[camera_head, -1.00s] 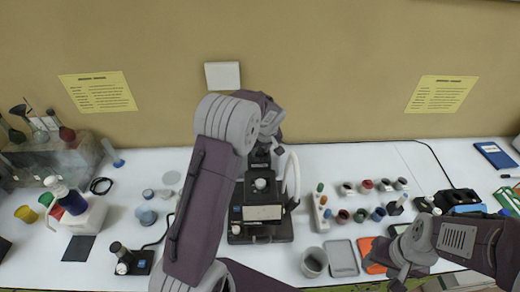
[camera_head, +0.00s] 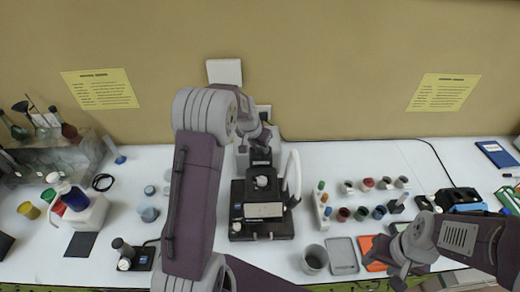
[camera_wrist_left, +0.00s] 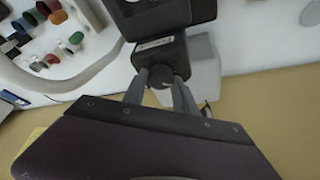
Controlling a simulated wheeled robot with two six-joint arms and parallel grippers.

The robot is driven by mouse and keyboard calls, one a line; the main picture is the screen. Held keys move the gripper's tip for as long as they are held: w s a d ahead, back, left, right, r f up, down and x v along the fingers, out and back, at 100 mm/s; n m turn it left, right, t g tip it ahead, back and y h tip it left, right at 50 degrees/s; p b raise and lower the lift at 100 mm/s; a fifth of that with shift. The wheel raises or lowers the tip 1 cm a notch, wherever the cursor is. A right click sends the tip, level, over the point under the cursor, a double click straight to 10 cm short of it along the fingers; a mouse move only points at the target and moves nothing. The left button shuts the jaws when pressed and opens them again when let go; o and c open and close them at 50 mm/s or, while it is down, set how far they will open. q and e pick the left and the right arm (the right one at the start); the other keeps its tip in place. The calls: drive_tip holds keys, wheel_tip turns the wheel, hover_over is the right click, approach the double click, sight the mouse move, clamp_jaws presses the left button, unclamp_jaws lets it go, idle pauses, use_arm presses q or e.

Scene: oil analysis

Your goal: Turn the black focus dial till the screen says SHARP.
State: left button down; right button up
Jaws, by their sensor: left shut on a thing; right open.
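The black microscope-like instrument (camera_head: 240,190) stands upright on the white bench, and its dark body also fills the top of the left wrist view (camera_wrist_left: 160,47). My left gripper (camera_wrist_left: 163,88) is shut with its two fingers on either side of the small round black focus dial (camera_wrist_left: 161,76), at the instrument's rear. In the head view the left arm reaches over to the back of the instrument, and the dial is hidden there. No screen text is readable in either view. My right gripper (camera_head: 403,266) is open and empty over the bench's right front.
Several coloured vials and a rack (camera_head: 321,211) stand right of the instrument, with a grey cup (camera_head: 314,260) and a grey tray (camera_head: 342,256) in front. A white jug (camera_head: 85,215) and a black mat (camera_head: 80,245) lie left. The beige wall is close behind.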

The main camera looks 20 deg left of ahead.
use_arm(q)
drive_tip(key=shift+f+m+h+b, duration=0.1)
drive_tip(key=shift+m+h+b, duration=0.2)
drive_tip(key=shift+m+b, duration=0.45)
drive_tip(key=c, duration=1.1)
unclamp_jaws()
drive_tip(key=shift+o, duration=0.7)
drive_tip(key=shift+w, duration=0.1)
drive_tip(key=b+v, duration=0.1)
drive_tip(key=v, duration=0.8)
drive_tip(key=shift+b, duration=0.35)
drive_tip(key=shift+w, duration=0.1)
